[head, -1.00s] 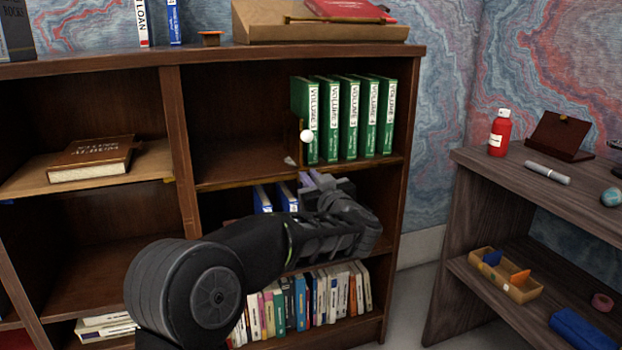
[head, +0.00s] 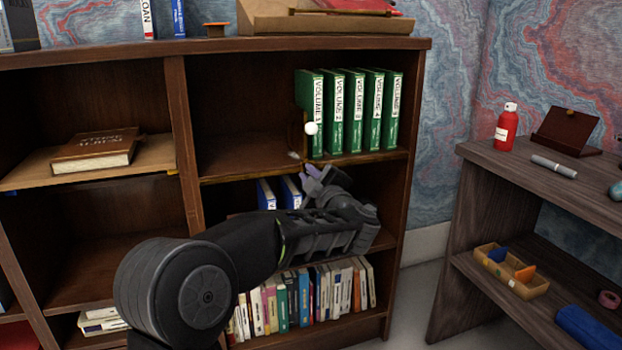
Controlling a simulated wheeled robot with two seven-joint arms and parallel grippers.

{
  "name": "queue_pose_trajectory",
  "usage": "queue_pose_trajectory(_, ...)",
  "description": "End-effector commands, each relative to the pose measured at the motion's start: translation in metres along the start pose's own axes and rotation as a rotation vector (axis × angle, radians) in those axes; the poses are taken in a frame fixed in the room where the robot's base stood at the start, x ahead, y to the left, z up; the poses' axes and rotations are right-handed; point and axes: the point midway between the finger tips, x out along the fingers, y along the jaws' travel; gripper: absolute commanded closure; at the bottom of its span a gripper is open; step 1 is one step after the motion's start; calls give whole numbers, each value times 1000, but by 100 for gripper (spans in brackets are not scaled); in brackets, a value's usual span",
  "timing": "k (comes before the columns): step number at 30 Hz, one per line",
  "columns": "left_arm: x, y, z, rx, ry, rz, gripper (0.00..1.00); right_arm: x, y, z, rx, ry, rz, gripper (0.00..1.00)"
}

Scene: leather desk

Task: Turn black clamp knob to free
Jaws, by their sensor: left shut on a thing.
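My left arm reaches across to the middle shelf of the bookcase. My left gripper (head: 314,177), with purple fingertips, is at the shelf's front edge, below the green volumes. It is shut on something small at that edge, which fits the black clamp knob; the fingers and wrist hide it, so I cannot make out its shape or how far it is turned. Just above, a thin brown upright with a white ball (head: 310,128) stands against the left end of the green volumes (head: 347,112). My right gripper is not in view.
Blue books (head: 266,195) stand on the shelf below, close to the gripper. A row of mixed books (head: 300,300) fills the bottom shelf. The shelf left of the volumes is mostly bare. A wooden desk (head: 520,185) with a red bottle (head: 506,128) stands at right.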

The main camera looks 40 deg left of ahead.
Motion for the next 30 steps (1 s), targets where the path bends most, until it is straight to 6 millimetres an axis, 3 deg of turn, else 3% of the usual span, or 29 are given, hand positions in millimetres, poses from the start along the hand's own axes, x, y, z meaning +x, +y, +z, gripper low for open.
queue_pose_trajectory(15,0,-9,3,-418,-1,-2,100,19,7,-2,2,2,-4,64)
queue_pose_trajectory(30,0,-9,4,-514,-2,-2,100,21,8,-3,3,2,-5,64)
